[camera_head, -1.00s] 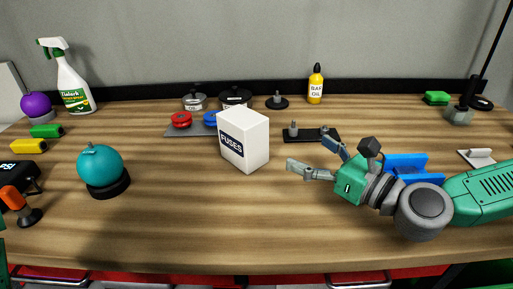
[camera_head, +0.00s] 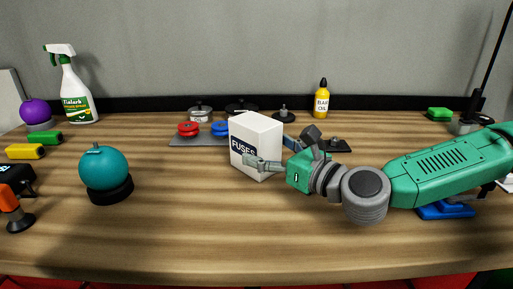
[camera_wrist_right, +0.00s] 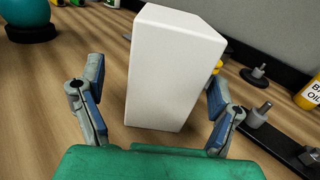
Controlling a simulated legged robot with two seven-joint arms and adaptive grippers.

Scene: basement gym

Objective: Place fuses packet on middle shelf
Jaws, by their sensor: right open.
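The fuses packet (camera_head: 257,137) is a white box with a dark "FUSES" label, standing upright on the wooden bench in the middle of the head view. My right gripper (camera_head: 276,155) is open at its right side, with one finger in front of the box and the other partly hidden behind it. In the right wrist view the box (camera_wrist_right: 172,70) stands between the two spread fingers of the gripper (camera_wrist_right: 160,112), with gaps on both sides. My left gripper is not in view. No shelf shows in either view.
A teal ball on a black base (camera_head: 104,170) stands left of the box. Red (camera_head: 188,129) and blue knobs sit on a grey plate behind it. A yellow oil bottle (camera_head: 322,100) and spray bottle (camera_head: 76,88) stand at the back.

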